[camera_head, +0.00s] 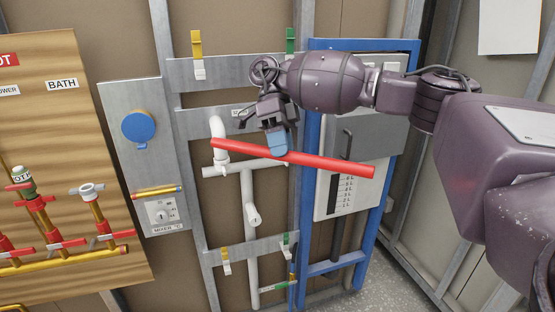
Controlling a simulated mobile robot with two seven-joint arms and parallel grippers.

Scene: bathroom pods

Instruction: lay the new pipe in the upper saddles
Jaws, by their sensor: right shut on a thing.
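My right gripper (277,142) comes in from the right and is shut on a long red pipe (335,164). It holds the pipe near its middle, with light blue at the grip. The pipe slants down to the right and appears in front of the white pipework. On the upper metal rail, a white saddle with a raised yellow clip (196,43) is at the left. A raised green clip (290,40) is at the right; my right gripper and wrist hide the area below it. My left gripper is not in view.
White pipework (248,200) stands on the metal frame. Lower yellow (224,254) and green (286,241) clips sit on the lower rail. A blue-framed cistern panel (335,195) stands at right. A wooden board (75,150) with red-and-brass pipes and a grey mixer panel (128,95) are at left.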

